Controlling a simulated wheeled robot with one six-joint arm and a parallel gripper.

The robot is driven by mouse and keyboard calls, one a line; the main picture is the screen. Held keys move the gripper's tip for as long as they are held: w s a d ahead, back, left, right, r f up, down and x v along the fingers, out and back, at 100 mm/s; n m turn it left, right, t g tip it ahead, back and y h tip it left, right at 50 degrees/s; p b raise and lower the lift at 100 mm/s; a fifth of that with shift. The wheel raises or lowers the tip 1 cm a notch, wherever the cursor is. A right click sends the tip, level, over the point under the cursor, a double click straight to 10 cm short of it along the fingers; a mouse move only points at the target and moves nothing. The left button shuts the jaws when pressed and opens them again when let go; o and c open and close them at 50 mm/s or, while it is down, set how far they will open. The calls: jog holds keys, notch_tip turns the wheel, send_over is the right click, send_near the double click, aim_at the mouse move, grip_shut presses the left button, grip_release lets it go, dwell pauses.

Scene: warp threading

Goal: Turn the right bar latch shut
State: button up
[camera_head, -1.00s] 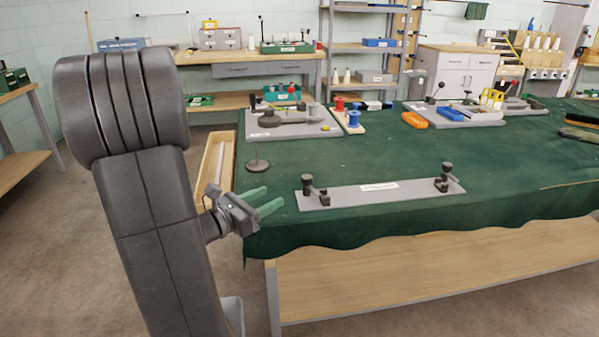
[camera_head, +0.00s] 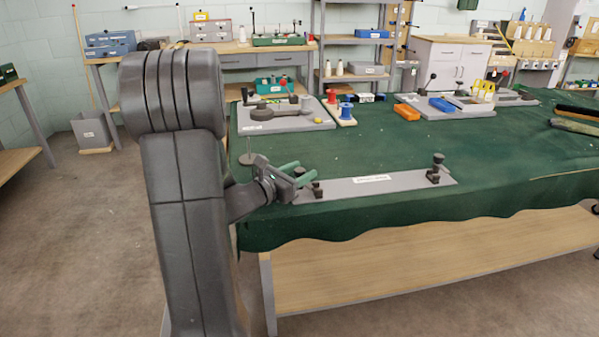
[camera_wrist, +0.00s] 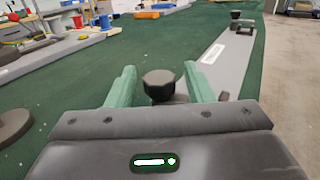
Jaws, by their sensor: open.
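A long grey plate (camera_head: 405,182) with a white label lies along the front edge of the green-covered table. The right bar latch (camera_head: 437,169), a dark knob on a small block, stands at its right end. In the wrist view it is the far latch (camera_wrist: 241,22). A matching left latch (camera_head: 317,188) is at the left end, partly hidden by my gripper. My gripper (camera_head: 303,172) is open, with green fingers, beside the left latch and far from the right one. In the wrist view the left latch's dark knob (camera_wrist: 159,84) shows between the fingers, its base hidden.
A round dark base with a thin rod (camera_head: 249,158) stands left of my gripper. Dark brushes (camera_head: 578,125) lie at the right. The cloth between is clear.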

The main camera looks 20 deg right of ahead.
jog(key=shift+c, duration=0.2)
jog(key=c, duration=0.9)
jog(key=shift+w+f+m+g+b, duration=0.1)
jog(key=shift+f+m+g+b, duration=0.1)
jog(key=shift+m+g+b, duration=0.5)
jog(key=m+g+b, duration=0.1)
jog(key=g+b, duration=0.1)
jog(key=shift+h+b, duration=0.3)
jog(key=shift+h, duration=0.1)
jog(key=shift+m+g+b, duration=0.7)
jog(key=shift+g+b, duration=0.15)
jog(key=shift+g, duration=0.35)
jog(key=shift+r+m+g+b, duration=0.3)
jog(key=shift+m+g, duration=0.1)
jog(key=shift+g, duration=0.3)
jog(key=o, duration=0.9)
jog(key=shift+o, duration=0.2)
